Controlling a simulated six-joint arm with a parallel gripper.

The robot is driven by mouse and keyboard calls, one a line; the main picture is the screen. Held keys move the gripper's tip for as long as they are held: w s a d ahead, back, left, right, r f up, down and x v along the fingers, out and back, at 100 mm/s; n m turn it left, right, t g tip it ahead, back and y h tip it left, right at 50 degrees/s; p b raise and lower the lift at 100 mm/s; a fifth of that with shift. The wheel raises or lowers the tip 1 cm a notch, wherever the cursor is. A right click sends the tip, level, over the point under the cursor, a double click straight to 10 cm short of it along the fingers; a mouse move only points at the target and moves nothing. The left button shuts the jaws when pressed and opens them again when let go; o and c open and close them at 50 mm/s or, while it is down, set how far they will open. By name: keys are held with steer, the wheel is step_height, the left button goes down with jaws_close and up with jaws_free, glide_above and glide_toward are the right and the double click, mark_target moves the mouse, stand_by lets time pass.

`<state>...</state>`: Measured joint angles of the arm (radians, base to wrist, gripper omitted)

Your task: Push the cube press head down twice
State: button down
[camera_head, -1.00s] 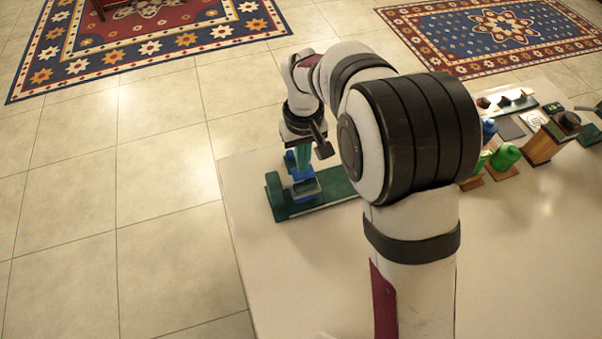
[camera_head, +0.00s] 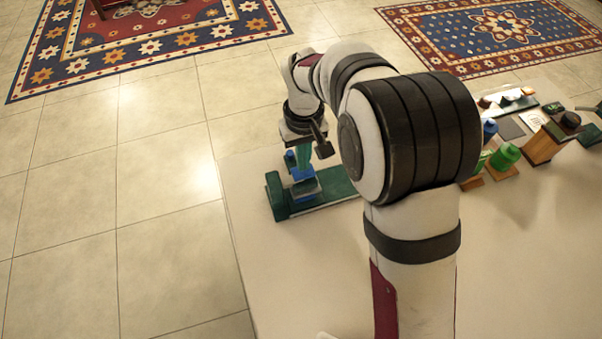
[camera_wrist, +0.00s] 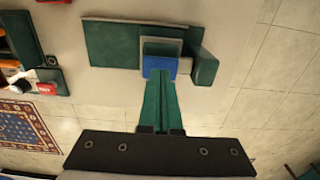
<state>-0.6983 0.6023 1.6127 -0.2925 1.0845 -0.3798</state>
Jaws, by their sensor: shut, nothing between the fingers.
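The cube press stands on the table at the left of my arm in the head view, with a long dark green base (camera_head: 335,193) and a blue press head (camera_head: 304,190). In the wrist view the blue head (camera_wrist: 160,67) lies just beyond my fingertips, beside grey and green parts of the press. My gripper (camera_head: 304,168) points down over the press with its green fingers together and nothing between them. It also shows in the wrist view (camera_wrist: 161,78). The fingertips are at or just above the blue head; I cannot tell whether they touch it.
A green bottle (camera_head: 505,156), wooden blocks (camera_head: 541,146) and other small items stand on the table (camera_head: 520,240) at the right. The table's left edge is close to the press. The front of the table is clear.

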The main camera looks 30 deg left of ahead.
steer(key=shift+f, duration=0.15)
stand_by(0.4)
steer(key=shift+f, duration=1.05)
steer(key=shift+r, duration=1.5)
steer(key=shift+f, duration=0.1)
